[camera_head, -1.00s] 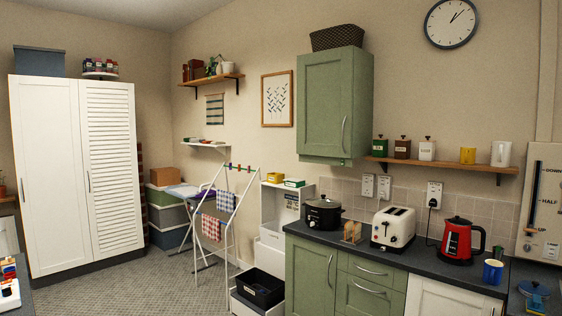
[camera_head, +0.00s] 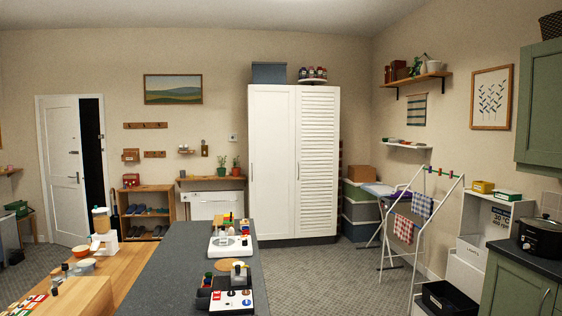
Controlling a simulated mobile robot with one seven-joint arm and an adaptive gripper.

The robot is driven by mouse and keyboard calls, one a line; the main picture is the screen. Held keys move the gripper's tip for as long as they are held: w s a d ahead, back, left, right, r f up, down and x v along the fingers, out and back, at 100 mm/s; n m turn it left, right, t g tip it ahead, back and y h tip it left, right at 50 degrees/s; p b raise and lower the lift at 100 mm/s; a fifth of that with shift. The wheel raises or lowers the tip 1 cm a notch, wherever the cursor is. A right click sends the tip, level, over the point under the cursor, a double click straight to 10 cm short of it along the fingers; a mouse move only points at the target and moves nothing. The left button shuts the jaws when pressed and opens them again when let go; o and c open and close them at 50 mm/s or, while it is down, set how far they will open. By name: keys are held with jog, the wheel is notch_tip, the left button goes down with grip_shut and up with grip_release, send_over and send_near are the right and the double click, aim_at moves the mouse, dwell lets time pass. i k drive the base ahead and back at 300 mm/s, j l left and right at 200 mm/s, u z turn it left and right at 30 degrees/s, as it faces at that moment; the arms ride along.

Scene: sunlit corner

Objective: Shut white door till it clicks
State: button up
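A white door (camera_head: 63,165) stands ajar in the back wall at the far left of the head view. A dark gap (camera_head: 93,150) shows between the door's right side and the right post of its white frame. A small handle sits on the door's right part, at about mid height. The door is well away from me, beyond the worktops. My gripper is not in view.
A grey worktop (camera_head: 190,245) and a wooden one (camera_head: 125,277) stand between me and the door. A shoe rack (camera_head: 146,213) is right of the doorway. A white wardrobe (camera_head: 271,165) and a clothes airer (camera_head: 437,218) stand further right. Patterned floor is clear near the wardrobe.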

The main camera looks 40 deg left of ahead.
aim_at(60, 117)
jog(key=u, duration=2.55)
jog(key=i+j+u, duration=0.2)
jog(key=i+u, duration=0.25)
jog(key=i, duration=0.15)
jog(key=i+u, duration=0.85)
jog(key=i, duration=0.2)
jog(key=i+l+u, duration=0.1)
jog(key=i+u, duration=0.25)
jog(key=i, duration=0.2)
jog(key=i+u, duration=0.3)
jog(key=i, duration=0.9)
jog(key=i+j+z, duration=0.1)
jog(key=i+z, duration=0.35)
jog(key=i, duration=0.65)
jog(key=i+z, duration=0.4)
jog(key=i+j+z, duration=0.1)
jog(key=i+z, duration=0.3)
jog(key=i, duration=0.15)
